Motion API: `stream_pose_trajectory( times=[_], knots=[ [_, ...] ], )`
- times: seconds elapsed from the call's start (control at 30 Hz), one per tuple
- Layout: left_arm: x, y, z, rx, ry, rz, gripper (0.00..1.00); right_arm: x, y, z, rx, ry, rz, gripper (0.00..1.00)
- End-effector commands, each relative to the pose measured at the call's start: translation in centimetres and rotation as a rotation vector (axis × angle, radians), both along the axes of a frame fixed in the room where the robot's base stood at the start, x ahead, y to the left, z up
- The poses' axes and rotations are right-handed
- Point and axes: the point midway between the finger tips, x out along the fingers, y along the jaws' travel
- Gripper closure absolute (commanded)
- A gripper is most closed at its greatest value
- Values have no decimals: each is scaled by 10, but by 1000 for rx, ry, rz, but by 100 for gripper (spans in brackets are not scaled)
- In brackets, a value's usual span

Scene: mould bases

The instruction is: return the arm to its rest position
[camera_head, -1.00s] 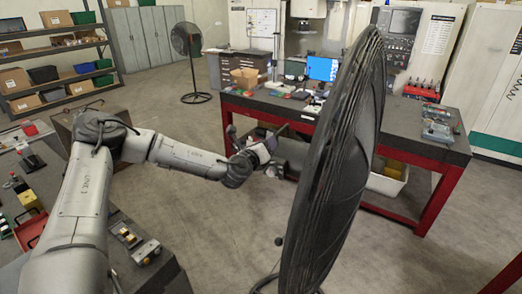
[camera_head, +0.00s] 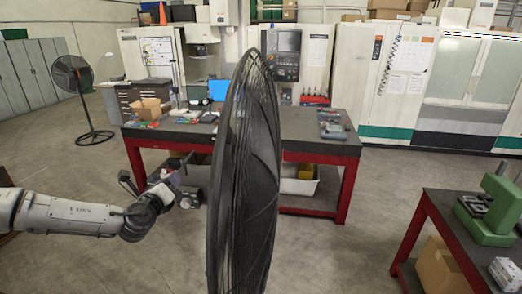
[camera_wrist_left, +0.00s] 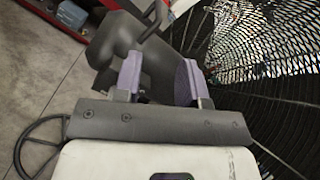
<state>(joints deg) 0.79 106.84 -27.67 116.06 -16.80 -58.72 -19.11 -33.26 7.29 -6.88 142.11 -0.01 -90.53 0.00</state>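My left arm comes in from the left in the head view, and its gripper (camera_head: 180,167) is in front of the work table, close to the left side of a large black fan. In the left wrist view the two purple-padded fingers (camera_wrist_left: 160,82) stand apart. A dark grey rounded body, which looks like the fan's motor housing (camera_wrist_left: 118,42), shows behind and between them; I cannot tell whether they touch it. No held object can be made out. My right gripper is not in view.
The large fan (camera_head: 245,170) stands close in front, its grille nearly edge-on. A red-framed work table (camera_head: 290,125) is behind it. A second fan (camera_head: 73,75) stands at the back left. A bench with a green machine (camera_head: 495,205) is at the right. Floor between the benches is open.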

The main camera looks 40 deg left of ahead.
Motion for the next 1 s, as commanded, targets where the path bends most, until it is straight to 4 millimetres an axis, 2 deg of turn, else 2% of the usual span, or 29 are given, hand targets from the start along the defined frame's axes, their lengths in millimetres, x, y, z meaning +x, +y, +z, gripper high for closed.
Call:
stream_pose_trajectory(
  times=[0.33, 0.47, 0.57, 0.77, 1.0],
  knots=[
    [-2, 4, 3, -39, -49, 27, 62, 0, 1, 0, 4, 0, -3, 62],
    [-13, 12, 8, -103, -142, 120, 62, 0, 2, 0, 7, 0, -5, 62],
    [-25, 1, 13, -182, -221, 182, 62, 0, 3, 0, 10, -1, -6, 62],
    [-36, -38, -26, -441, -302, 252, 62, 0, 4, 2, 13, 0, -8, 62],
    [-52, -92, -91, -742, -284, 324, 62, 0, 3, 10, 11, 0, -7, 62]
  ],
)
